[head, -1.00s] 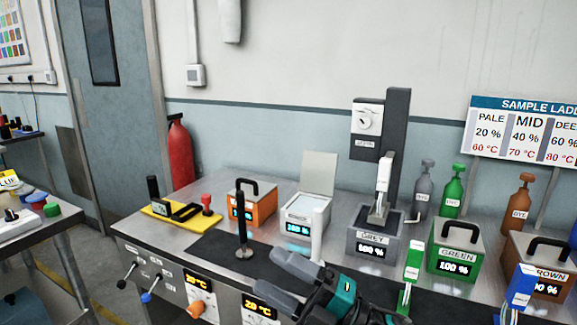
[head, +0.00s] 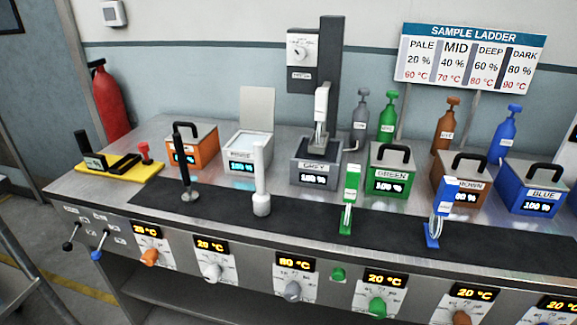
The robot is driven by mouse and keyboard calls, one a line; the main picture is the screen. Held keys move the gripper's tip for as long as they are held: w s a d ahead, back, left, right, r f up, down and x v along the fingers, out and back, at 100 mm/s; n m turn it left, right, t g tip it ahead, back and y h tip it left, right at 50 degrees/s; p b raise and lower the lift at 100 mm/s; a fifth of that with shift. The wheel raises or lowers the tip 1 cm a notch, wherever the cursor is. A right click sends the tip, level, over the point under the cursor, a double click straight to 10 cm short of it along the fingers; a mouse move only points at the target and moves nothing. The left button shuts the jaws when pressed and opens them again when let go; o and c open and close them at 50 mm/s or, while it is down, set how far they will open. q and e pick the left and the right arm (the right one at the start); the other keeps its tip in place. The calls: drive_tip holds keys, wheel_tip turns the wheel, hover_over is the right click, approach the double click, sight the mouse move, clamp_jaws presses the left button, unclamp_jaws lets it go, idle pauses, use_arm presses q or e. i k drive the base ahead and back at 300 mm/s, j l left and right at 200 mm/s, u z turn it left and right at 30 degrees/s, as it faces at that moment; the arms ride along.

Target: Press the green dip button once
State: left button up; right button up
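A small green button (head: 338,273) sits on the bench's front panel, between the grey knob and the green knob. I cannot read any label on it. The green knob (head: 377,307) is below a display reading 20 °C. The green module (head: 391,180) stands on the bench with its lid and black handle in place, reading 100 %. A green-handled tool (head: 350,188) stands upright on the dark mat in front of it. Neither of my grippers is in view.
The grey module (head: 316,172) stands under a dark column. Orange (head: 190,145), white (head: 247,150), brown (head: 460,180) and blue (head: 530,190) modules share the bench. Upright tools stand along the dark mat (head: 300,215). Several knobs stick out of the front panel.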

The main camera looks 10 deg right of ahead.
sight(338, 273)
drive_tip(key=k+j+z, duration=0.3)
drive_tip(key=k+z, duration=0.15)
drive_tip(key=k, duration=0.25)
drive_tip(key=k+z, duration=0.4)
drive_tip(key=k, duration=0.3)
